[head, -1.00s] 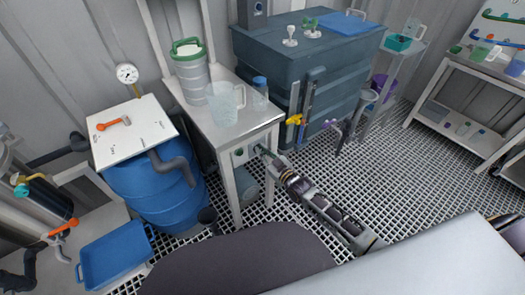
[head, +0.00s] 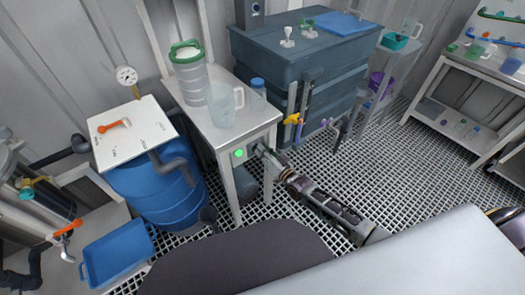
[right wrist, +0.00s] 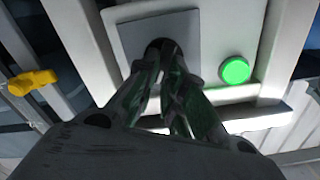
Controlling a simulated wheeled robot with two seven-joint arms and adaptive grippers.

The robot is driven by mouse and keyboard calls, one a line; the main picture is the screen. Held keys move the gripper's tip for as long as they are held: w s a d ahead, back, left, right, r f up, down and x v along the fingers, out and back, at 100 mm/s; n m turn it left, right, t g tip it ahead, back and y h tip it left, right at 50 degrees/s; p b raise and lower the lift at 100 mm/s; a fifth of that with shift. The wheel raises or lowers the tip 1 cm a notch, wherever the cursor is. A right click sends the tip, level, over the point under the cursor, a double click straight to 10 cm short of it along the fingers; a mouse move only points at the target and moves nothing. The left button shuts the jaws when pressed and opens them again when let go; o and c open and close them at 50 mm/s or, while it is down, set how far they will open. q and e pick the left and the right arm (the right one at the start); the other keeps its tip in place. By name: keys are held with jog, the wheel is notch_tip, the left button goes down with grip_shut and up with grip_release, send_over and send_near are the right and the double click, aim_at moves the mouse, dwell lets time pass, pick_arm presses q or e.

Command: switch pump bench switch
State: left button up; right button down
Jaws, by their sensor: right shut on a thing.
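The pump bench (head: 205,115) is a white table left of centre in the head view. On its front is a grey switch plate (right wrist: 126,36), seen in the right wrist view. A round green light (right wrist: 235,70) beside the plate glows; it also shows in the head view (head: 239,153). My right gripper (right wrist: 160,50) is at the plate, its fingers closed together on a small dark switch knob (right wrist: 157,46) that they mostly hide. In the head view my right gripper (head: 262,152) reaches the bench front. My left gripper is not in view.
On the bench stand a green-lidded canister (head: 187,72), a clear jug (head: 222,105) and a blue-capped bottle (head: 258,92). A blue barrel (head: 150,195) is to the left. A dark tank (head: 300,65) with a yellow valve (head: 292,119) is behind right. Grating floor lies open at right.

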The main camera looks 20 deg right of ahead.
jog(key=shift+m, duration=0.4)
jog(key=c, duration=1.5)
grip_release()
jog(key=shift+d, duration=0.1)
jog(key=v, duration=1.2)
